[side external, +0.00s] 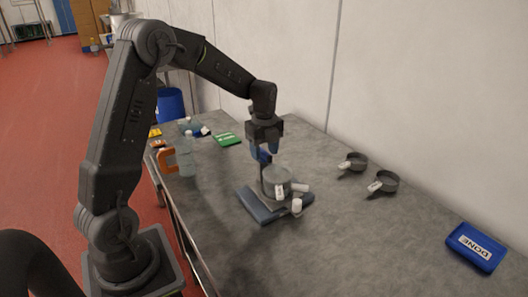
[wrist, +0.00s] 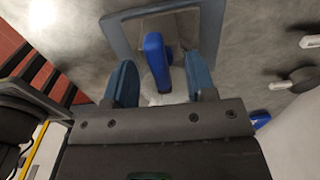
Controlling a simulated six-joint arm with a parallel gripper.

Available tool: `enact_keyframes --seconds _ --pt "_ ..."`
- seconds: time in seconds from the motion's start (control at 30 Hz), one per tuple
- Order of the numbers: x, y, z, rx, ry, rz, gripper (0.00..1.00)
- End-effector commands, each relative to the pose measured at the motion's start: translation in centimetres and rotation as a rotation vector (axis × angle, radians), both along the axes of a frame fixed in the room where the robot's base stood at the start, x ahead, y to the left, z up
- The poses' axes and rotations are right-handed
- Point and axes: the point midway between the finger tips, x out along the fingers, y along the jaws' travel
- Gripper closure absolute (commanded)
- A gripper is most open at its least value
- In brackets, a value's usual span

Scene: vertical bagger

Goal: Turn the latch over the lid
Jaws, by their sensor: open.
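A blue bar (wrist: 157,62), which looks like the latch, lies between my two spread fingers in the wrist view; I see a gap on each side of it. My gripper (side external: 265,151) is open and points down, just above a grey round vessel (side external: 275,176). The gripper also shows in the wrist view (wrist: 160,70). The vessel stands on a blue-grey base plate (side external: 258,213) and has white-ended parts on its right. A thin grey upright stands at its left. The lid is not clear in either view, and my gripper partly hides the latch.
Two dark round pans (side external: 354,162) (side external: 384,181) with white-tipped handles lie by the wall. A blue tray (side external: 475,246) marked DONE is at the right.

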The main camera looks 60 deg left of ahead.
Motion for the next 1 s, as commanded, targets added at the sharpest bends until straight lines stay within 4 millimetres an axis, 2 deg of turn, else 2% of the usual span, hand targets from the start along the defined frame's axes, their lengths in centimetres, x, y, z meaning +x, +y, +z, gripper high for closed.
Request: enact_keyframes --seconds 0.13,0.6,1.0 --pt "0.0 0.0 0.6 0.0 -0.001 0.001 0.49" --pt "0.0 0.0 4.7 0.001 -0.001 0.001 0.49" --pt "0.0 0.0 5.1 0.0 0.0 0.001 0.49"
